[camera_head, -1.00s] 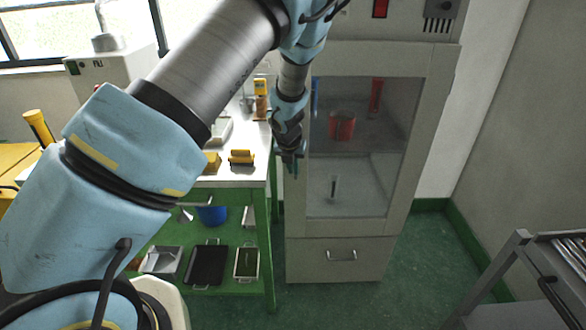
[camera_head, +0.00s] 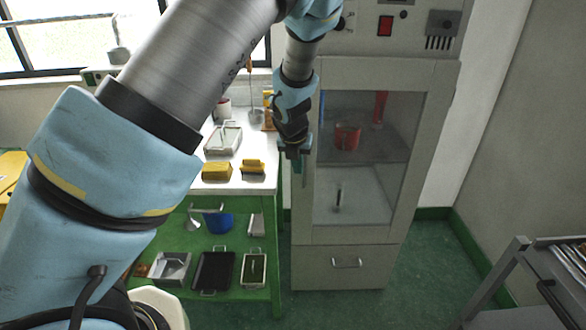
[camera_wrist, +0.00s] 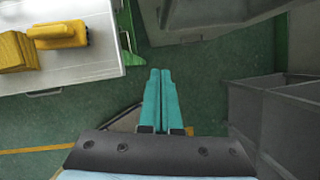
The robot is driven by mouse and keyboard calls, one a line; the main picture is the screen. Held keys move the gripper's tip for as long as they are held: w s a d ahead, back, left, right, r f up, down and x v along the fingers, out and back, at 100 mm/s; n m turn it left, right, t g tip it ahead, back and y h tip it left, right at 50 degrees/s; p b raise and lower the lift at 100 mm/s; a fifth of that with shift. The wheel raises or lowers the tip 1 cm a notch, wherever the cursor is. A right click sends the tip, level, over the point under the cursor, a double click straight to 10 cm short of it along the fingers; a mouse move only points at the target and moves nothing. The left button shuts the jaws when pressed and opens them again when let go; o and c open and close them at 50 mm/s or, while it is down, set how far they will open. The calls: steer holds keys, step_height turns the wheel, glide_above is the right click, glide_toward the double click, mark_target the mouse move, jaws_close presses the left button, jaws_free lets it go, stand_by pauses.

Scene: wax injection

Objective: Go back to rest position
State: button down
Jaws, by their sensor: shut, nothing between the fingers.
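My gripper (camera_head: 299,168) hangs in front of the left edge of the grey cabinet, beside the right end of the white worktable, in the head view. In the wrist view its two teal fingers (camera_wrist: 158,98) lie side by side, shut and empty, above the green floor. My arm runs from the lower left to the top middle of the head view and bends down to the gripper. It hides part of the window and the table.
The cabinet (camera_head: 347,242) has a glass door with a red cup (camera_head: 347,136) inside. The worktable (camera_head: 270,187) holds yellow blocks (camera_head: 217,171) and a tray (camera_head: 223,139). Trays and a blue bowl (camera_head: 219,222) sit below. A grey cart (camera_head: 500,275) stands right. Floor (camera_head: 420,270) between is clear.

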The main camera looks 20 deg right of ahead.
steer(key=shift+r, duration=0.2)
steer(key=w+a+r+n+t+y, duration=0.1)
steer(key=w+a+r+n, duration=0.25)
steer(key=a+n, duration=0.55)
steer(key=w+a+r+n+t, duration=0.1)
steer(key=w+a+r+n, duration=0.25)
steer(key=a+n, duration=0.55)
steer(key=s+a+r+n+y, duration=0.2)
steer(key=s+a+n, duration=0.2)
steer(key=a+n, duration=0.85)
steer(key=s+a+n+g, duration=0.2)
steer(key=s+a+n, duration=0.1)
steer(key=s+n, duration=0.2)
steer(key=s+a+r+n+g, duration=0.1)
steer(key=s+a+n, duration=0.2)
steer(key=s+n, duration=0.3)
steer(key=shift+s+a+n+g+h, duration=0.3)
steer(key=shift+a+n+g, duration=0.1)
steer(key=shift+n, duration=0.15)
